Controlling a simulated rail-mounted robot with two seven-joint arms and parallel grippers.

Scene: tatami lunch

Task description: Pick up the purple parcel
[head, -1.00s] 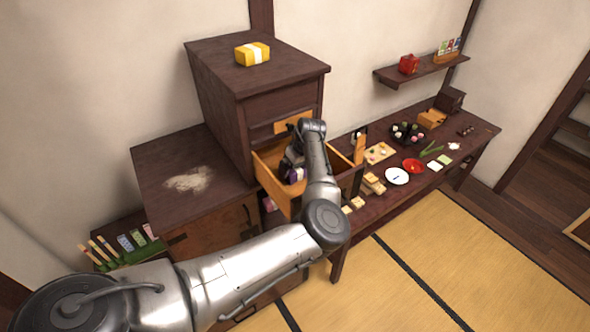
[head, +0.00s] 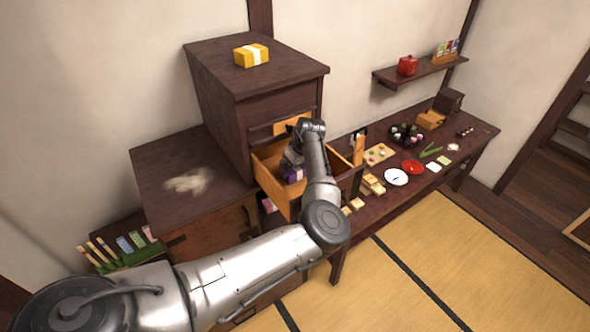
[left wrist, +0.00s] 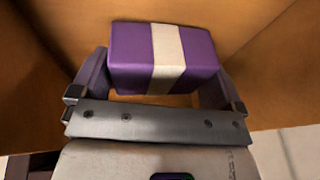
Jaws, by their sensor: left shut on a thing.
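The purple parcel (left wrist: 190,62) with a pale band lies between the two fingers of my left gripper (left wrist: 160,80) in the left wrist view. The fingers are shut on its two ends. In the head view the purple parcel (head: 294,174) shows only partly, inside the open wooden drawer (head: 274,189), with my left gripper (head: 292,168) over it. The wrist hides most of the fingers there. I cannot tell whether the parcel touches the drawer floor. My right gripper is in neither view.
A yellow parcel (head: 251,55) sits on top of the dark cabinet (head: 215,68). A lower cabinet (head: 170,150) stands left of the drawer. A long low table (head: 455,150) with dishes and food is at right. The drawer walls stand close around my gripper.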

